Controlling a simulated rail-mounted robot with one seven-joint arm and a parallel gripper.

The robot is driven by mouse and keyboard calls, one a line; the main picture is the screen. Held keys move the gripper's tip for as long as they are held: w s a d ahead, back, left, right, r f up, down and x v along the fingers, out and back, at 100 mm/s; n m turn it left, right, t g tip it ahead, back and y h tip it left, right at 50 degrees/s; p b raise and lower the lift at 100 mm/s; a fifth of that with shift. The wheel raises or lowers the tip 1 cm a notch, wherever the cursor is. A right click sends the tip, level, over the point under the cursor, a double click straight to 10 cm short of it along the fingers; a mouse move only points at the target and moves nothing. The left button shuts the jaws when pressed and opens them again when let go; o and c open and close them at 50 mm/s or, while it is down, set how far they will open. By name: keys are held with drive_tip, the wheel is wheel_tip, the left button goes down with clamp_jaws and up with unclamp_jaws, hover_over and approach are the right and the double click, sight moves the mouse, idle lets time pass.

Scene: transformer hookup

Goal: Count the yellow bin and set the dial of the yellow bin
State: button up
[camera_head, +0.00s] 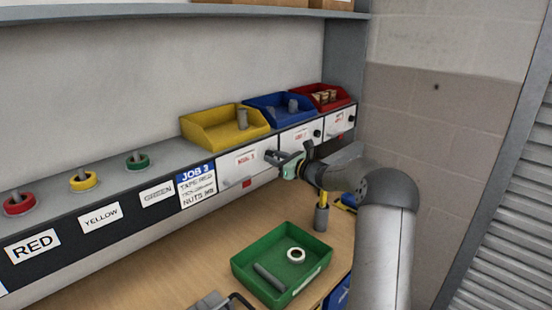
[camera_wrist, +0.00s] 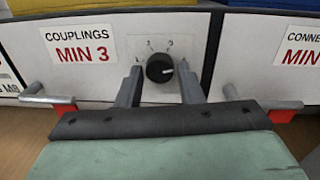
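The yellow bin (camera_head: 222,135) stands on the ledge, with one grey cylindrical piece (camera_head: 242,118) visible; its floor is partly hidden. Below it is a white front panel labelled "COUPLINGS MIN 3" (camera_wrist: 82,45) in the wrist view. The black dial (camera_wrist: 160,68) is on this panel, its white pointer mark toward the right; small numbers are printed around it. My gripper (camera_head: 274,156) is in front of the panel and hides the dial in the head view. In the wrist view its two fingers are apart, one on each side of the dial; contact cannot be told.
A blue bin (camera_head: 267,108) and a red bin (camera_head: 327,106) stand to the right, above similar panels. Bar handles (camera_wrist: 48,98) stick out beside the gripper. A green tray (camera_head: 244,271) holds a white ring and grey cylinder.

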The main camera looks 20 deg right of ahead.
drive_tip(key=c, duration=0.5)
drive_tip(key=shift+f+b, duration=0.1)
drive_tip(key=shift+b, duration=0.35)
drive_tip(key=shift+s+a+n+h+b, duration=0.1)
drive_tip(key=shift+n+h+b, duration=0.45)
drive_tip(key=shift+n+b, duration=7.2)
drive_tip(key=shift+a+n+h+b, duration=0.1)
drive_tip(key=shift+n+h+b, duration=0.45)
drive_tip(key=shift+n+b, duration=7.15)
drive_tip(key=shift+r+m+b, duration=0.2)
drive_tip(key=shift+m+b, duration=0.85)
drive_tip(key=shift+b, duration=0.15)
